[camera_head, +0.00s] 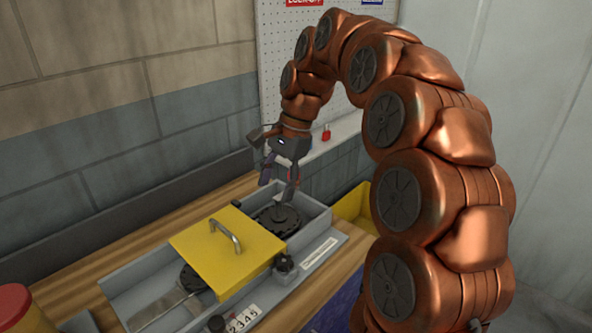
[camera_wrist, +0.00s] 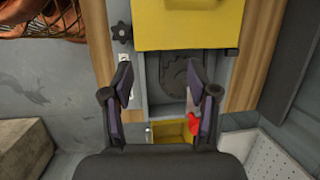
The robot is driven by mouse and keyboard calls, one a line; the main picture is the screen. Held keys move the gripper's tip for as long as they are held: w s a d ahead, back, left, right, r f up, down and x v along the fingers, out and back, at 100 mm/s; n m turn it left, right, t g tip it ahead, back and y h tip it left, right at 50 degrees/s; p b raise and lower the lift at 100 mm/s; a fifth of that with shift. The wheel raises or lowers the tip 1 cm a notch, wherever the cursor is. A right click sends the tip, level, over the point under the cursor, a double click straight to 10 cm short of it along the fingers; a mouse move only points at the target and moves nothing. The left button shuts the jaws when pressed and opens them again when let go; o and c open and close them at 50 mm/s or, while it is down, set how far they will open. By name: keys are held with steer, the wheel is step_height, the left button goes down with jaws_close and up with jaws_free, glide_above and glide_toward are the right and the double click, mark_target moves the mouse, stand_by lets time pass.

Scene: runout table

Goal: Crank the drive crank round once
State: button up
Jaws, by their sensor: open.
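A grey trough-like machine (camera_head: 160,291) lies on the wooden table. A dark round wheel (camera_head: 272,222) sits in its far end and also shows in the wrist view (camera_wrist: 174,74). I cannot clearly make out a crank handle on it. A black lobed knob (camera_head: 284,263) stands on the machine's near side and shows at the upper left in the wrist view (camera_wrist: 122,32). My gripper (camera_head: 277,184) points down above the wheel's end. In the wrist view its fingers (camera_wrist: 159,80) are spread on either side of the wheel, with nothing held between them.
A yellow cover (camera_head: 215,255) with a metal handle (camera_head: 226,236) spans the machine's middle. A second dark knob (camera_head: 216,323) is at the front, near a number plate (camera_head: 243,319). A yellow bin (camera_head: 352,205) stands beyond the table's far end. The wall runs along the left.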

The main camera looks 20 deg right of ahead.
steer(key=w+d+m+t, duration=0.2)
steer(key=w+d+m, duration=0.7)
steer(key=w+d, duration=0.3)
steer(key=shift+y, duration=0.3)
steer(key=shift+s+d+p+x, duration=0.15)
steer(key=shift+p+x, duration=0.4)
steer(key=shift+x, duration=1.25)
steer(key=shift+s+d+p+x, duration=0.15)
steer(key=shift+p+x, duration=0.4)
steer(key=shift+x, duration=1.2)
steer(key=shift+f, duration=0.2)
jaws_close()
